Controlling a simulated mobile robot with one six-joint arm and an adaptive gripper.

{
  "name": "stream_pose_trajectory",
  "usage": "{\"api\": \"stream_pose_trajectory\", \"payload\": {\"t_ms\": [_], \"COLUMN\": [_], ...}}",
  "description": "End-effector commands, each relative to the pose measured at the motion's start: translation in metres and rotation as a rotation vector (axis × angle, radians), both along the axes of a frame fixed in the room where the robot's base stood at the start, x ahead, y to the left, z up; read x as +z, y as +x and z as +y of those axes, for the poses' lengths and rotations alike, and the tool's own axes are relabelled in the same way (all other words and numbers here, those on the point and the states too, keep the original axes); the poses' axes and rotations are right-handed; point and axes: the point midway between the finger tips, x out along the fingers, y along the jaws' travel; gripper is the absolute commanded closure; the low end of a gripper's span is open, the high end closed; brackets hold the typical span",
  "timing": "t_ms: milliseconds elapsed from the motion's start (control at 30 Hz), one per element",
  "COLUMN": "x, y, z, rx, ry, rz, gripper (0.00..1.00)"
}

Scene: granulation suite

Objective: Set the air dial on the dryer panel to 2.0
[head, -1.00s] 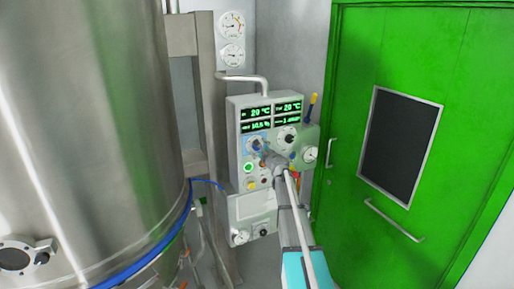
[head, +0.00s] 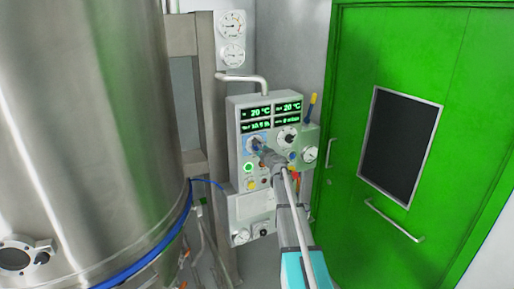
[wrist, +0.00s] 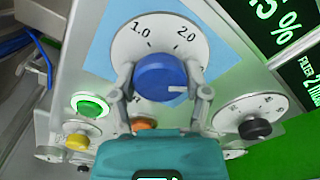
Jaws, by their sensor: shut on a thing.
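The dryer panel (head: 234,115) is a pale box on the back wall with green-lit displays. The air dial in the wrist view has a blue knob (wrist: 160,72) on a round white scale plate (wrist: 127,45) marked 1.0 and 2.0. The knob's white pointer line faces right in the wrist view, clockwise past the 2.0 label. My gripper (wrist: 162,88) is shut on the knob, one finger on each side; it also shows at the panel in the head view (head: 261,150). The fingers hide part of the lower scale.
A green-lit button (wrist: 90,104), a yellow button (wrist: 77,142) and a black knob (wrist: 255,128) sit close to my fingers. In the head view, a large steel vessel (head: 90,130) stands left and a green door (head: 350,60) right. A blue-and-yellow handle (head: 312,106) rises beside the panel.

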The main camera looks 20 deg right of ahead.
Motion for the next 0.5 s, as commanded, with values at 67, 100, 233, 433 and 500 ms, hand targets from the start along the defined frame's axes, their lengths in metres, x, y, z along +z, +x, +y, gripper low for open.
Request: {"api": "stream_pose_trajectory", "payload": {"t_ms": [67,100,233,433,500], "x": [0.0001,0.0001,0.0002,0.0003,0.0003], "y": [0.0005,0.0005,0.0006,0.0008,0.0009], "z": [-0.0003,-0.0003,-0.0004,-0.0003,-0.0001], "rx": [-0.001,-0.001,-0.001,0.0,0.001], "ry": [0.0,-0.001,-0.014,-0.072,-0.106], "rz": [-0.001,-0.001,-0.001,-0.002,-0.004], "gripper": [0.86,0.86,0.86,0.86,0.86]}}
